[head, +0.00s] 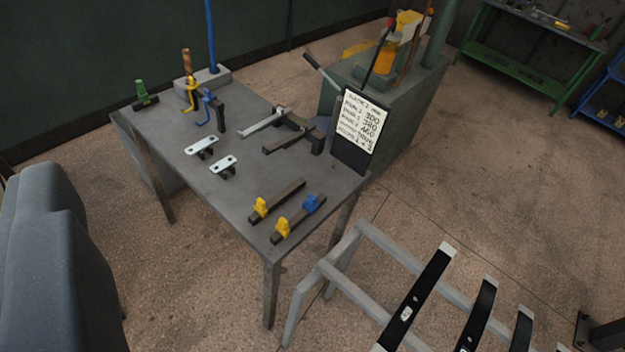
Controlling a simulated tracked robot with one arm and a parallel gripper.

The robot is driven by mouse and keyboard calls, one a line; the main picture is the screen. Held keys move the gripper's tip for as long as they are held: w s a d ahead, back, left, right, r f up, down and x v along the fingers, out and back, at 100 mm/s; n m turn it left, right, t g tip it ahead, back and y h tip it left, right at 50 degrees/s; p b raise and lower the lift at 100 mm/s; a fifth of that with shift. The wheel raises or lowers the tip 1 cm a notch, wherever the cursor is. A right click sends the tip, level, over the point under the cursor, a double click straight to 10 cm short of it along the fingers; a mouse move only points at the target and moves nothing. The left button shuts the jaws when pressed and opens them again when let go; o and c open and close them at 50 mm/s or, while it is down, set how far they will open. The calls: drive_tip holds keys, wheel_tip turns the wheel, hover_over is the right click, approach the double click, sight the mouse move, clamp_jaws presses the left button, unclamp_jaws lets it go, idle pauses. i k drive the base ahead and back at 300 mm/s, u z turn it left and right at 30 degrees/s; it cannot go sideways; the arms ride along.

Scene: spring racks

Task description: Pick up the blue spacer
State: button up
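A small blue block (311,203), which looks like the blue spacer, sits on the far end of a dark bar (299,222) near the front right corner of the grey table (226,207). A yellow piece (282,227) sits at the near end of the same bar. A second dark bar (283,197) with its own yellow piece (260,207) lies just to the left. I see no fingertips of my gripper; only a large grey shape, likely part of me, fills the lower left.
Clamps (290,132), white-topped pieces (200,146) and blue and yellow hooks stand farther back on the table. A sign (362,121) stands at its right edge, before a green cabinet (395,140). A grey rack with dark leaf springs (420,290) stands front right.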

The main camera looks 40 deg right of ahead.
sight(311, 204)
drive_tip(key=z, duration=0.55)
drive_tip(key=i, duration=1.05)
drive_tip(key=z, duration=0.8)
drive_tip(key=k, duration=0.65)
drive_tip(key=z, duration=0.25)
drive_tip(key=i, duration=0.75)
drive_tip(key=u, duration=0.15)
